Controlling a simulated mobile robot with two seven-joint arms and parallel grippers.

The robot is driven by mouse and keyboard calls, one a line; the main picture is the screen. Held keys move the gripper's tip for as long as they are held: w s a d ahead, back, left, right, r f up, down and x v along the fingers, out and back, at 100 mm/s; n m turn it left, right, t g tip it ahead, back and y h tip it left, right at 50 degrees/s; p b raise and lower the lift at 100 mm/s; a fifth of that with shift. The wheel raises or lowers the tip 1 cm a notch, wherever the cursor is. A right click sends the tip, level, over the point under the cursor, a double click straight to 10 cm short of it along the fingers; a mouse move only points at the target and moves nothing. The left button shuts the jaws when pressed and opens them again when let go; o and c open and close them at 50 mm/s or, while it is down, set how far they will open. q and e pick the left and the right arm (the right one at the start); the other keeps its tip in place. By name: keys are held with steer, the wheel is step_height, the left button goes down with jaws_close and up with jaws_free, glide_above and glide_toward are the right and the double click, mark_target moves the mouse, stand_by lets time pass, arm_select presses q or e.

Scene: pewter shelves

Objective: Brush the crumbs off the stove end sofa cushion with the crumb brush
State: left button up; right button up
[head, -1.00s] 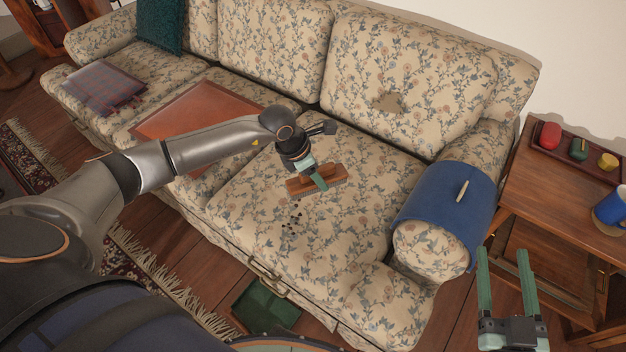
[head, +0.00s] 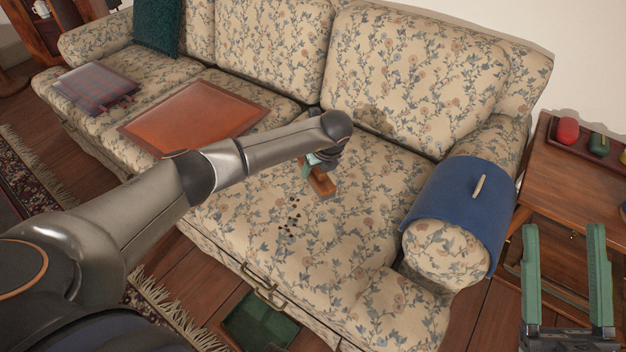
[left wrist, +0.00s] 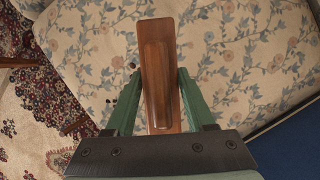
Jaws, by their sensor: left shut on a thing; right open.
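My left gripper (head: 311,165) is shut on the wooden crumb brush (head: 321,183) over the right seat cushion of the floral sofa. In the left wrist view the brush (left wrist: 158,70) sits lengthwise between the green fingers (left wrist: 157,95). Dark crumbs (head: 292,216) lie in a loose patch on that cushion (head: 350,235), just in front and left of the brush. A few crumbs (left wrist: 108,101) show beside the finger in the left wrist view. I cannot tell whether the bristles touch the cloth. My right gripper (head: 565,232) is open and empty, in front of the wooden side table.
A blue cover (head: 455,208) with a small light stick lies over the right armrest.

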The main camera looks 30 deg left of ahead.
mark_target(313, 171)
arm_select(q)
steer(key=f+n+b, duration=0.1)
steer(key=n, duration=0.1)
steer(key=w+a+f+n+g, duration=0.1)
steer(key=n, duration=0.1)
steer(key=f+n+g+b, duration=0.1)
steer(key=shift+w+a+n+y+b, duration=0.25)
steer(key=shift+n+y+b, duration=0.05)
steer(key=shift+n+b, duration=0.1)
step_height(313, 171, down, 6)
steer(key=b, duration=0.5)
steer(key=shift+f+b, duration=0.15)
steer(key=shift+b, duration=0.15)
arm_select(e)
steer(key=s+f+y, duration=0.1)
steer(key=s+f+n+y, duration=0.1)
steer(key=f, duration=0.1)
steer(key=s+a+f+n+y, duration=0.1)
steer(key=shift+a+f, duration=0.1)
steer(key=shift+f, duration=0.3)
arm_select(q)
steer(key=shift+f+b, duration=0.3)
arm_select(e)
steer(key=shift+f, duration=0.3)
